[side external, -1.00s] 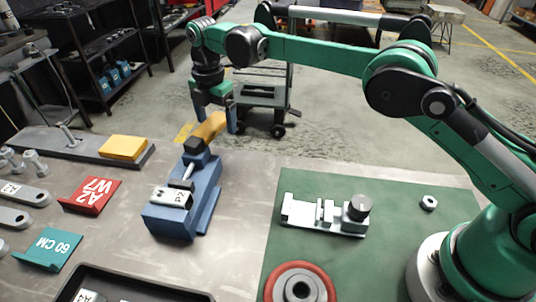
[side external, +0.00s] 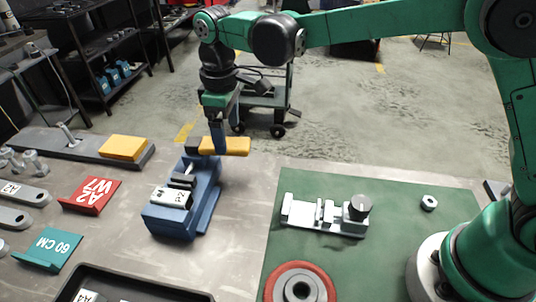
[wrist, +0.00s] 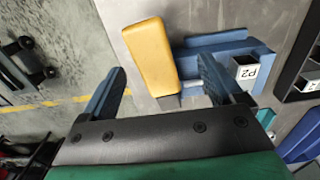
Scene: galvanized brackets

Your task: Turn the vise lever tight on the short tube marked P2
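The blue vise (side external: 166,224) stands on the grey table in the side view. The short white tube marked P2 (side external: 166,198) sits in it, with a dark jaw close against its far side; I cannot tell if they touch. The tube also shows in the wrist view (wrist: 245,72). The yellow lever (side external: 237,147) is at the vise's far end and points right. In the wrist view the lever (wrist: 149,54) appears between the fingertips of my gripper (wrist: 161,65), with gaps at both sides. My gripper (side external: 218,140) is open, pointing down at the lever.
A green mat (side external: 400,255) with a silver fixture (side external: 322,217) lies right of the vise. A red bracket (side external: 90,195), a teal bracket (side external: 48,250) and a grey plate with a yellow block (side external: 123,147) are left. A black tray (side external: 130,283) is in front.

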